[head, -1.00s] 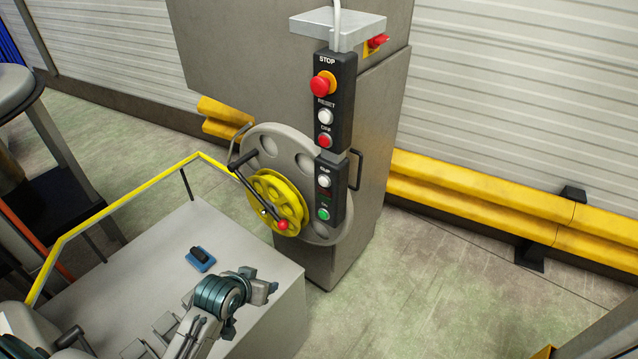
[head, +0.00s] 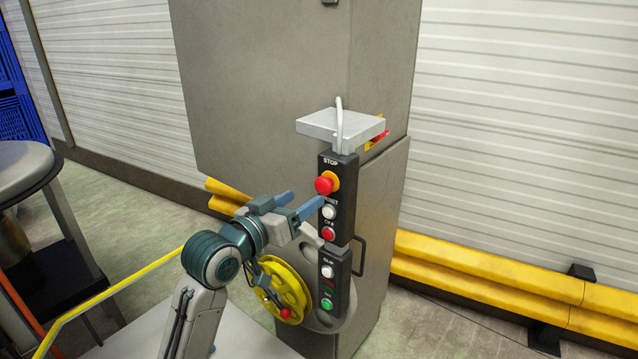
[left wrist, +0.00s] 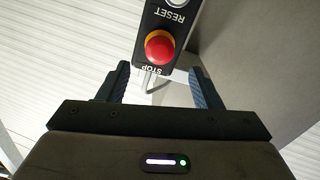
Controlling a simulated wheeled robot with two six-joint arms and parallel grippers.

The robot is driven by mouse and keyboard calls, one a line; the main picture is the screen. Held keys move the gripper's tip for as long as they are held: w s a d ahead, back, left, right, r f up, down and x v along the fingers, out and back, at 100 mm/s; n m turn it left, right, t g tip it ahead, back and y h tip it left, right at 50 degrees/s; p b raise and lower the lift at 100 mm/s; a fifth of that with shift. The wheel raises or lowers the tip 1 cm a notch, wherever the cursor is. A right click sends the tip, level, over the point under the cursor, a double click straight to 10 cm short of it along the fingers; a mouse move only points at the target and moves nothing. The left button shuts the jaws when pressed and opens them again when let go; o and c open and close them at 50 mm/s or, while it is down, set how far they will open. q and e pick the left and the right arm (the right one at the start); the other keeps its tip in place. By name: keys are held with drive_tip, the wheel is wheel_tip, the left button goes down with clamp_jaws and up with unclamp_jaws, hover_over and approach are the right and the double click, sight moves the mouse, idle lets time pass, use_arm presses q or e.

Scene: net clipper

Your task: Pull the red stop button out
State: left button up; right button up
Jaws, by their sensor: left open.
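The red stop button (head: 326,184) with its yellow collar sits at the top of the black control box (head: 340,215), under the word STOP. In the left wrist view the stop button (left wrist: 159,47) shows upside down, ahead of and roughly between my left gripper's fingers. My left gripper (head: 304,202) is open and empty, just left of the box and slightly below the button. Its two blue fingers (left wrist: 160,85) frame the box's top end in the left wrist view and are apart from the button. My right gripper is not in view.
Below the stop button are a white reset button (head: 329,212), a red button (head: 328,233), and a lower box with a white and a green button (head: 326,304). A grey bracket (head: 340,125) overhangs the box. A yellow wheel (head: 285,290) stands below my gripper.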

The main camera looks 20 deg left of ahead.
sight(321, 188)
use_arm(q)
drive_tip(key=p+x, duration=0.2)
drive_tip(key=x, duration=0.4)
drive_tip(key=shift+r, duration=0.1)
drive_tip(key=shift+w+d, duration=0.2)
drive_tip(key=shift+w, duration=0.25)
